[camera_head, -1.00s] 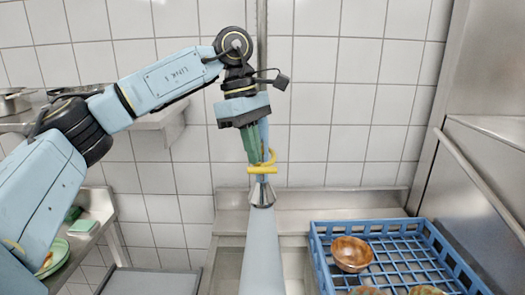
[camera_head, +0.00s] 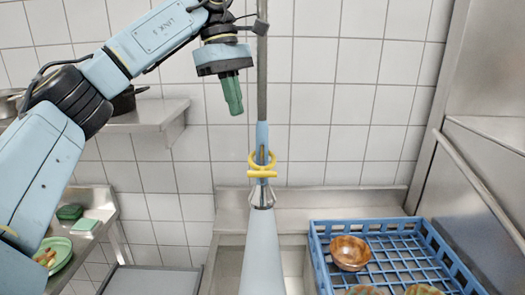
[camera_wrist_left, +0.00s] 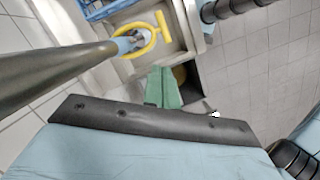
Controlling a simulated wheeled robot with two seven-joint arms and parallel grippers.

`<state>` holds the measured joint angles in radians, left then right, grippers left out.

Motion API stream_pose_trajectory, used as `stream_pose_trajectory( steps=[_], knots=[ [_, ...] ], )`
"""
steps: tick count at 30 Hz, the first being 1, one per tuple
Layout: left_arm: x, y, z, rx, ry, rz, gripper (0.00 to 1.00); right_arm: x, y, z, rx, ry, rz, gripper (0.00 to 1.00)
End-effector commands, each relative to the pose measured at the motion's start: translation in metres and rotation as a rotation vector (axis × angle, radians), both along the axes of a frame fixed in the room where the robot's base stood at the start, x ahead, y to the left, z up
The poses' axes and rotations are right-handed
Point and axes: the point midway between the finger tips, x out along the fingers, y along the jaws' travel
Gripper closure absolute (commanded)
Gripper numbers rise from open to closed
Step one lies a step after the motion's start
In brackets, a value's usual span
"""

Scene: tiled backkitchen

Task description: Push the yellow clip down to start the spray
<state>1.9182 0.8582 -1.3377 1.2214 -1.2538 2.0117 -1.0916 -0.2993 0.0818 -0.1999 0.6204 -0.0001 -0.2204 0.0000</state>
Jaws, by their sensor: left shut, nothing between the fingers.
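The yellow clip (camera_head: 262,174) is on the hanging spray, with a yellow ring around the blue handle (camera_head: 262,138) just above it. The metal nozzle (camera_head: 262,197) is below. The clip also shows in the left wrist view (camera_wrist_left: 151,40). My left gripper (camera_head: 234,110) has green fingers. They are shut and empty, above and to the left of the clip, apart from it. The fingers also show in the left wrist view (camera_wrist_left: 163,88). A pale blue tapering shape runs from the nozzle to the bottom edge; I cannot tell what it is. My right gripper is not in view.
A blue crate (camera_head: 316,262) with a brown bowl (camera_head: 350,253) stands at the lower right. A wall shelf (camera_head: 146,118) with dark pots is behind my left arm. A green plate (camera_head: 60,258) and a green sponge (camera_head: 70,212) are at the lower left.

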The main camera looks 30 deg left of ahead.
Motion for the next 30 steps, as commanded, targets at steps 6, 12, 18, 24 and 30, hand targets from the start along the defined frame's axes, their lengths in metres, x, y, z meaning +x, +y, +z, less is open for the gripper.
stream_pose_trajectory(
  steps=[6, 12, 18, 24, 30],
  knots=[
    [0.000, 0.008, 0.033, 0.000, -0.001, 0.000, 1.00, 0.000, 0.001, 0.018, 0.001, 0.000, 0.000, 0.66],
    [0.000, 0.009, 0.037, 0.000, 0.000, 0.000, 1.00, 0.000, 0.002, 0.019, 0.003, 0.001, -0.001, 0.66],
    [0.000, 0.009, 0.036, 0.000, 0.000, 0.000, 1.00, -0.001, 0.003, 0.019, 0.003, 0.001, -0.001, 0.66],
    [0.000, 0.009, 0.036, 0.000, 0.000, 0.000, 1.00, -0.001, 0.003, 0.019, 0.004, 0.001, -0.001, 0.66],
    [0.000, 0.010, 0.036, 0.000, -0.001, 0.000, 1.00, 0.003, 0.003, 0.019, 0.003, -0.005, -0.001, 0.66]
  ],
)
